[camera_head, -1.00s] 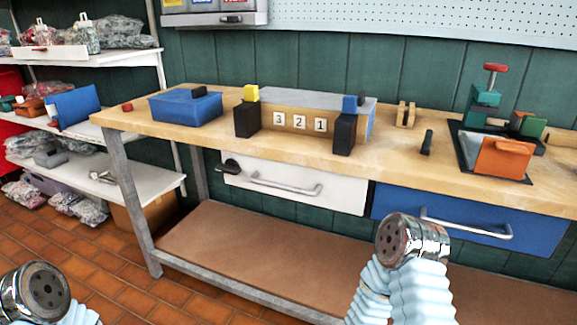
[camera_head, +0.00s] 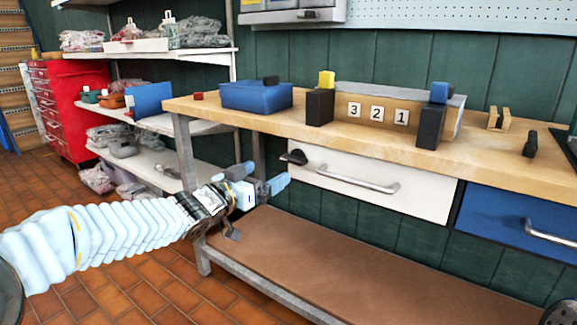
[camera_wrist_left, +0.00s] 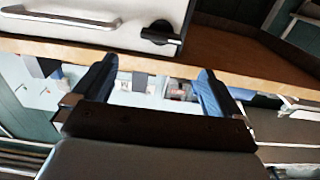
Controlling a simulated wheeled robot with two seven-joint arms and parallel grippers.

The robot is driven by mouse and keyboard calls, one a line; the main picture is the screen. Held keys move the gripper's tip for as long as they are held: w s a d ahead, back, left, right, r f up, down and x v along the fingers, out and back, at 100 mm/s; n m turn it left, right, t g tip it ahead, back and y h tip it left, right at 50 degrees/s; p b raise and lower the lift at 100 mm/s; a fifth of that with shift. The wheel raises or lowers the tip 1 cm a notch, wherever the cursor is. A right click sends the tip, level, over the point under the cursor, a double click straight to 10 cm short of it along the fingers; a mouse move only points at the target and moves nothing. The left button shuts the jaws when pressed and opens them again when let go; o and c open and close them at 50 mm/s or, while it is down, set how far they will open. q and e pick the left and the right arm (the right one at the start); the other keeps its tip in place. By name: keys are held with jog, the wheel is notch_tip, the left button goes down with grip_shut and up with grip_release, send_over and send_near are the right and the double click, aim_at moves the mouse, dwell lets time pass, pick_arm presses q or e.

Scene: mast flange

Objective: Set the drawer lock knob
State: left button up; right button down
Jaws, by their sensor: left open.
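The black drawer lock knob (camera_head: 294,157) sits at the upper left corner of the white drawer (camera_head: 420,196) under the bench top. The drawer looks shut and has a silver bar handle (camera_head: 357,180). My left gripper (camera_head: 262,186) is open and empty, below and left of the knob, apart from it. In the left wrist view the knob (camera_wrist_left: 160,33) shows beyond the open blue-tipped fingers (camera_wrist_left: 152,82), near the drawer's corner. My right gripper is not visible; only a dark round part shows at the head view's lower right edge.
The wooden bench (camera_head: 400,150) carries a blue bin (camera_head: 256,96), black blocks and tiles marked 3, 2, 1. A blue drawer (camera_head: 515,222) is to the right. A grey leg (camera_head: 187,165) and lower shelf (camera_head: 300,255) are near my left arm.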

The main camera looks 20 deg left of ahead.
aim_at(291, 159)
pick_arm(q)
jog(key=x, duration=1)
jog(key=shift+w+f, duration=0.1)
